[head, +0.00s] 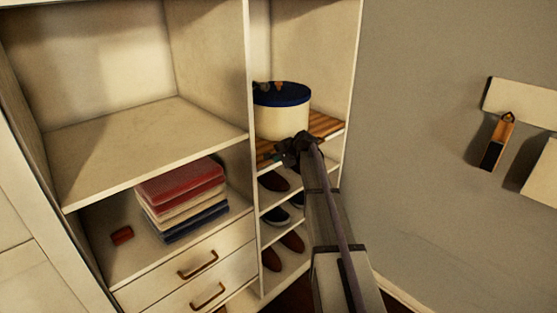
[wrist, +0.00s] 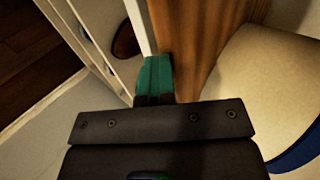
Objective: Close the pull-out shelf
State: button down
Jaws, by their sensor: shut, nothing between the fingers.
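The pull-out shelf (head: 327,124) is a brown wooden board in the narrow right column of the wardrobe. A cream round container with a blue lid (head: 282,112) stands on it. The shelf also fills the upper middle of the wrist view (wrist: 195,45), with the container (wrist: 265,85) to its right. My gripper (head: 283,153) is at the shelf's front, partly hiding it in the head view. Its green fingertips (wrist: 154,75) are shut with nothing between them, close beside the shelf's edge. I cannot tell whether they touch it, or how far out the shelf is.
Several shoes (head: 275,182) sit on the white shelves below. To the left are folded clothes (head: 183,200), a small red object (head: 122,235) and drawers with handles (head: 198,264). A grey wall (head: 430,120) with a hanging brush-like object (head: 497,142) is at the right.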

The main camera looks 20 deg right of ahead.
jog(key=shift+w+r, duration=0.15)
jog(key=shift+w, duration=0.15)
jog(key=s+d+r+p, duration=0.3)
jog(key=s+r+p, duration=0.3)
jog(key=s, duration=0.5)
jog(key=shift+s+d+r+p, duration=0.15)
jog(key=shift+d+r+p, duration=0.1)
jog(key=shift+d+p, duration=0.15)
jog(key=s+a+f+n+g+h, duration=0.1)
jog(key=s+a+f+n+g, duration=0.1)
jog(key=s+a+n+g, duration=0.2)
jog(key=s+a+f+n+g+h, duration=0.2)
jog(key=s+a+n, duration=0.8)
jog(key=s+a, duration=1.1)
jog(key=s+f+g, duration=0.1)
jog(key=s+g, duration=0.1)
jog(key=shift+s+a+f+g, duration=0.15)
jog(key=shift+f+g, duration=0.05)
jog(key=shift+g, duration=0.2)
